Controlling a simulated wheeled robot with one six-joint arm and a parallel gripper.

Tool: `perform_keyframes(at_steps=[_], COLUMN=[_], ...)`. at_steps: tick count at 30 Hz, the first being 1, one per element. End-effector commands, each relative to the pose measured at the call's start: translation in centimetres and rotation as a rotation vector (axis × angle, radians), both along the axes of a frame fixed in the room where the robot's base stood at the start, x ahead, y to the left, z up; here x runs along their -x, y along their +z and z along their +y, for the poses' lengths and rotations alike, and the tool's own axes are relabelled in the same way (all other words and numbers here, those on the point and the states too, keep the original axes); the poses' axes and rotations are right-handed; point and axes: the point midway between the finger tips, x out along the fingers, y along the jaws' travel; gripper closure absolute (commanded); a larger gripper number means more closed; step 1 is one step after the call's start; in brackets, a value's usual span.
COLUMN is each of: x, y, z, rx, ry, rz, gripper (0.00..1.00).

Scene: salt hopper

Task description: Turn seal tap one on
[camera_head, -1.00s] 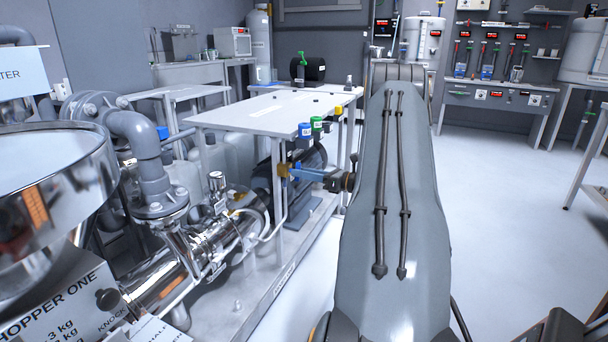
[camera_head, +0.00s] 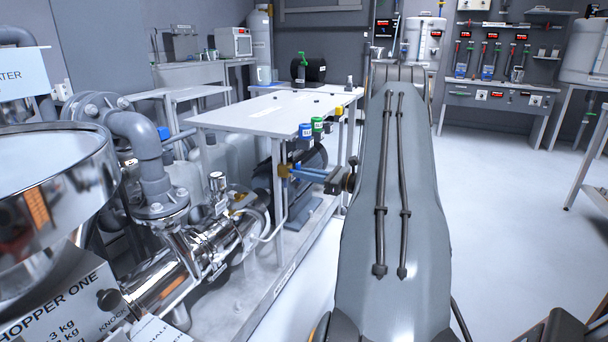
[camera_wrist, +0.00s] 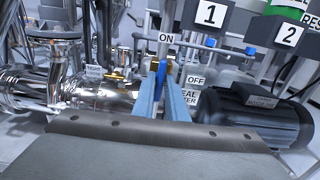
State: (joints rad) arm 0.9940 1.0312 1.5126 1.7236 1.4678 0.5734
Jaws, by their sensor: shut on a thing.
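The seal tap's blue handle (camera_wrist: 161,74) stands between my gripper's fingertips in the wrist view, beneath an ON label (camera_wrist: 165,38). An OFF label (camera_wrist: 195,81) is to its right, with a partly hidden seal water label (camera_wrist: 187,99) below. My gripper (camera_wrist: 163,70) is shut on the handle; its pale blue fingers reach forward to it. The handle looks close to upright, pointing toward ON, but its exact angle is partly hidden. In the head view my gripper (camera_head: 284,171) is at the tap, under the white tabletop's front edge.
A white-topped table (camera_head: 270,108) stands above the tap. Number plates one (camera_wrist: 209,14) and two (camera_wrist: 288,34) hang above right. A dark motor (camera_wrist: 252,112) is close on the right, shiny pipework (camera_wrist: 40,85) on the left. Hopper one (camera_head: 50,165) is at left. Open floor (camera_head: 500,200) lies right.

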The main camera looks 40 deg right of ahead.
Motion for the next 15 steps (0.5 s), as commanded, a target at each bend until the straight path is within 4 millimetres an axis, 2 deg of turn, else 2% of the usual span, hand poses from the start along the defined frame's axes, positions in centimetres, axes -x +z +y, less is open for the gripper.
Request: perform_keyframes(at_steps=[2,3,6,15], x=[0.05,0.06,0.04,0.15], y=[-0.04,-0.04,-0.04,-0.01], z=[-0.11,-0.11,-0.08,-0.05], rx=[0.0,-0.001,-0.001,-0.001], ry=[-0.003,-0.003,-0.002,0.0], rz=[0.001,0.001,0.001,0.0], gripper=[1.0,0.84,0.72,0.72])
